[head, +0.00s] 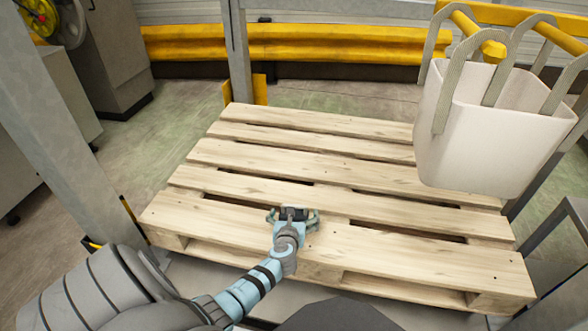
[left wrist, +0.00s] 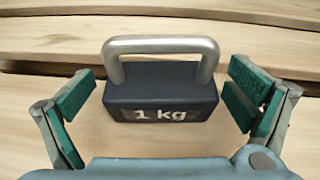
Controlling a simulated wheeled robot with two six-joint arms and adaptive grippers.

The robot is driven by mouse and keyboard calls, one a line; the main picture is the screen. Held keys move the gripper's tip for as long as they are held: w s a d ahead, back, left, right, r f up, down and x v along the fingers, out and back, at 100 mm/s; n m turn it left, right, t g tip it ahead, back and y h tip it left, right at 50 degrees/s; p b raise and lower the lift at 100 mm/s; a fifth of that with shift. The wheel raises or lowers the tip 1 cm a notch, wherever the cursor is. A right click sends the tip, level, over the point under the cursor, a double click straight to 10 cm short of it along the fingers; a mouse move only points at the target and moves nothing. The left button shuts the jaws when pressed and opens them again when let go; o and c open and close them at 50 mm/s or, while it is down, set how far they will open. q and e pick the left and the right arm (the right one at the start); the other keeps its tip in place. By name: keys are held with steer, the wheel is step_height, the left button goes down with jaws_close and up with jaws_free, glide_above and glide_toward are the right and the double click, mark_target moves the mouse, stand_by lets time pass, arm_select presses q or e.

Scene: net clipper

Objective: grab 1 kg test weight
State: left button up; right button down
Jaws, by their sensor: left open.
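The 1 kg test weight (left wrist: 161,97) is a dark block with white "1 kg" lettering and a silver loop handle. It stands upright on a plank of the wooden pallet, handle toward the top of the left wrist view. In the head view it shows as a small dark shape (head: 293,213) at the end of my left arm. My left gripper (left wrist: 162,95) is open, with one green-padded finger on each side of the weight and a visible gap on both sides. It also shows in the head view (head: 292,218). My right gripper is not in view.
The wooden pallet (head: 310,178) has gaps between its planks and is otherwise bare. A white bulk bag (head: 490,130) with loop straps hangs over its right side. A grey post (head: 70,130) stands at left, and a yellow guard rail (head: 330,42) runs behind.

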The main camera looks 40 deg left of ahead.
arm_select(q)
steer(key=c, duration=2)
steer(key=shift+w+r, duration=0.1)
